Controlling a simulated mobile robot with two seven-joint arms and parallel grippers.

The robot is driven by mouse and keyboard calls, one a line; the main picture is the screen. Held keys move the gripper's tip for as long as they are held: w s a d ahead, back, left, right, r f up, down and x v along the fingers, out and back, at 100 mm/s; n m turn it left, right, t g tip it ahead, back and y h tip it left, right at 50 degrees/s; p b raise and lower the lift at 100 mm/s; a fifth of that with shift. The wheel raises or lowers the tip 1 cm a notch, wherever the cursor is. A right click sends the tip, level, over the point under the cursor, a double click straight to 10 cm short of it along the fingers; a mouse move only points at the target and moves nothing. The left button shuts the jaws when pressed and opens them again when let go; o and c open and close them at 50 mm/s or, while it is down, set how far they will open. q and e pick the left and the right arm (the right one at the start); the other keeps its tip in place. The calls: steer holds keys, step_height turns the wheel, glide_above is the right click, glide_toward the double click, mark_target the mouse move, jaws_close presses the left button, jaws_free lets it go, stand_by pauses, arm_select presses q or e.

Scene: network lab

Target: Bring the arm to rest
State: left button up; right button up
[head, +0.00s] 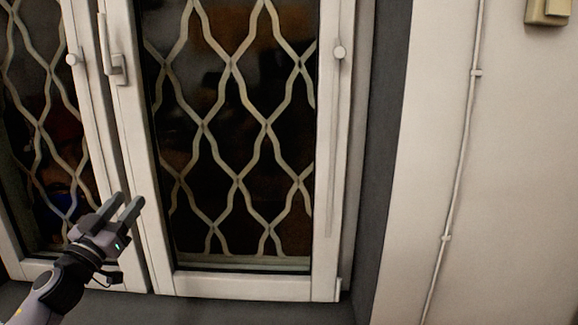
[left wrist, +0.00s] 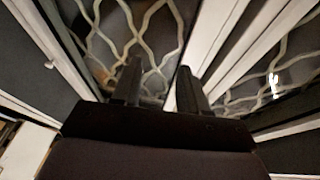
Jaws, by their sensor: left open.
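My left gripper (head: 129,205) is at the lower left of the head view, raised in front of the window. Its two dark fingers point up and to the right, apart, with nothing between them. In the left wrist view the same gripper (left wrist: 158,88) shows its two fingers spread, with the window's lattice and frame beyond them. I cannot tell whether the fingertips touch the window frame. My right gripper is in neither view.
A white-framed window (head: 325,150) with a metal lattice (head: 233,65) fills the left and middle. A white handle (head: 113,60) is on its frame. At the right, a pale wall carries a thin cable (head: 461,150) and a yellowish box (head: 548,10).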

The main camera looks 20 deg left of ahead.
arm_select(q)
steer(key=s+d+f+g, duration=0.1)
steer(key=d+f+g, duration=0.15)
steer(key=f, duration=0.35)
steer(key=s+d+f+g, duration=0.1)
steer(key=d+f, duration=0.2)
steer(key=f, duration=0.4)
steer(key=s+d+f+m+g+h+p, duration=0.1)
steer(key=s+d+f+g, duration=0.7)
steer(key=s+d+f, duration=1.3)
steer(key=shift+s+d+f+m+h, duration=0.15)
steer(key=shift+d+f+m+h, duration=0.6)
steer(key=shift+f+h, duration=0.35)
steer(key=shift+r, duration=0.15)
